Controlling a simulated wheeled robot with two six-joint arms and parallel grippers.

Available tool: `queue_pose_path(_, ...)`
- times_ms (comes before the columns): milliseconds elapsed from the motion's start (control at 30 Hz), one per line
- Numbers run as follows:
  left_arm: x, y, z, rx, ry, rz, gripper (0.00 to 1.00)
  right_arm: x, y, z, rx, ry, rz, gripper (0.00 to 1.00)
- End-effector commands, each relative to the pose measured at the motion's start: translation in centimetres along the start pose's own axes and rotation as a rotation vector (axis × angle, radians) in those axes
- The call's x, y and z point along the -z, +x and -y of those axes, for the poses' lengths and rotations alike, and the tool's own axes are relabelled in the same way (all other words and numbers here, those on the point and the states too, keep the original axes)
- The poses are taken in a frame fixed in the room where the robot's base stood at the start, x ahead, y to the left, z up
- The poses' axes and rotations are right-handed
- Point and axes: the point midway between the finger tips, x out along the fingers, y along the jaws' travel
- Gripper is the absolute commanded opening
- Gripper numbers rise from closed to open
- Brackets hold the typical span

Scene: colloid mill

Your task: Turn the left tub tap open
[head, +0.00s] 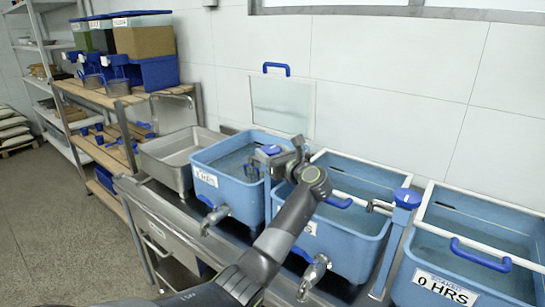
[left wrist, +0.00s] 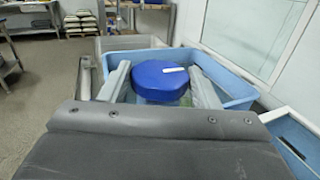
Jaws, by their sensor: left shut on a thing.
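A round blue tap knob (left wrist: 160,80) with a small white mark on top sits between the two grey fingers of my left gripper (left wrist: 162,88) in the left wrist view. In the head view the gripper (head: 280,157) is at the same blue knob (head: 268,150), above the right side of the left blue tub (head: 233,205). The gripper is shut on the knob, one finger on each side. My gripper and arm partly hide the knob and its post. My right gripper is not in view.
A middle blue tub (head: 350,240) and a right tub labelled 0 HRS (head: 445,290) stand in the row. Another blue-capped post (head: 407,198) stands between them. Metal spouts (head: 215,218) stick out in front. A steel basin (head: 165,165) stands left; the left floor is clear.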

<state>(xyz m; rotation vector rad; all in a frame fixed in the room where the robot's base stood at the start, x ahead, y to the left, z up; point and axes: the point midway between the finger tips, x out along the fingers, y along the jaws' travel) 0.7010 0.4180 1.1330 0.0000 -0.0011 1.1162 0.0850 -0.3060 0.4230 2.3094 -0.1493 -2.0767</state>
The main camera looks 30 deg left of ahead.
Motion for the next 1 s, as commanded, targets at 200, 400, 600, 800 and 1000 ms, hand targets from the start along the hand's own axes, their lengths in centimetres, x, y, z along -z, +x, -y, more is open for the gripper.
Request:
queue_pose_path(200, 0.0, 0.0, 0.0, 0.0, 0.0, -0.001, 0.61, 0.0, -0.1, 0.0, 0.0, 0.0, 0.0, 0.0)
queue_pose_path(400, 0.0, 0.0, 0.0, 0.001, 0.0, -0.001, 0.77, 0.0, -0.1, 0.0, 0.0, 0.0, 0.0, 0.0)
queue_pose_path(600, 0.0, -0.1, 0.0, 0.001, 0.0, -0.001, 0.77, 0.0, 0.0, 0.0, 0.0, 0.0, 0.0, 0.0)
queue_pose_path(800, 0.3, -2.1, 0.1, 0.006, -0.003, -0.003, 0.77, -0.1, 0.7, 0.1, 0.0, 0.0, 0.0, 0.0)
queue_pose_path(1000, 0.5, -6.7, 0.1, 0.006, -0.004, -0.005, 0.77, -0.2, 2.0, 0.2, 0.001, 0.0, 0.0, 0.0)
